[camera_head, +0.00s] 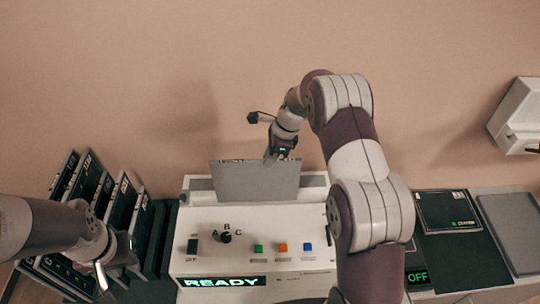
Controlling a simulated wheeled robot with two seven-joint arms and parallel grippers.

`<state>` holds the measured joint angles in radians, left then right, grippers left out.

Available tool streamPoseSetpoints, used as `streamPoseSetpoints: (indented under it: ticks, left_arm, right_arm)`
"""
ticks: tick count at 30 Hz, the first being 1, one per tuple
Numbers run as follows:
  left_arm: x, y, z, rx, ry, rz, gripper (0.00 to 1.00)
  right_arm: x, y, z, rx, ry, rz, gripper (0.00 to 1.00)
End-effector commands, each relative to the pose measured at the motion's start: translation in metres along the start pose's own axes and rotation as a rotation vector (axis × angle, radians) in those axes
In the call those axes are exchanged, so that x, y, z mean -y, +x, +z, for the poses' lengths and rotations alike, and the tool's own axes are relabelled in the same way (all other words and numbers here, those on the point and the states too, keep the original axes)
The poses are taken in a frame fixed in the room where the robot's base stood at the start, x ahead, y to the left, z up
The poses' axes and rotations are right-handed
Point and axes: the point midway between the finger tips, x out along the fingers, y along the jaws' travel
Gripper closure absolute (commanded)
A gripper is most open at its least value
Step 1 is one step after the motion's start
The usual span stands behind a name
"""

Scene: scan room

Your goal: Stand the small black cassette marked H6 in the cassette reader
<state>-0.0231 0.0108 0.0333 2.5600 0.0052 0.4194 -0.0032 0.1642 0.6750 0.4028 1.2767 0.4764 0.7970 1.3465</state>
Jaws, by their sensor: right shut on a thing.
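A flat grey cassette (255,184) stands upright at the back of the white cassette reader (205,240). Small marks run along its top edge, but I cannot read H6 on them. My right gripper (276,158) comes down from above and is shut on the top edge of this cassette, right of its middle. The lower edge meets the reader's top in the picture; I cannot tell whether it sits in the slot. The reader's display reads READY. My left gripper (102,278) hangs low in front of the rack, and its fingers are too unclear to judge.
Several black cassettes (122,205) lean in a rack at the left, behind my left arm. A dark panel (447,211) and a grey plate (512,225) lie at the right, with an OFF display nearby. A white box (518,115) hangs on the wall.

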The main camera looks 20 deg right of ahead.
Motion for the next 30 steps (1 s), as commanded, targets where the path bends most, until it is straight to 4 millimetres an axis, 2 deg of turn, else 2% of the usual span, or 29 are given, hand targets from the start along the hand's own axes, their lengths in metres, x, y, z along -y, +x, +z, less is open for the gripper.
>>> streamPoseSetpoints:
  ticks: [30]
  left_arm:
    - [0.0,0.021,0.003,0.0,0.0,0.0,0.72]
  right_arm:
    - [0.001,0.032,-0.011,0.001,0.0,-0.002,1.0]
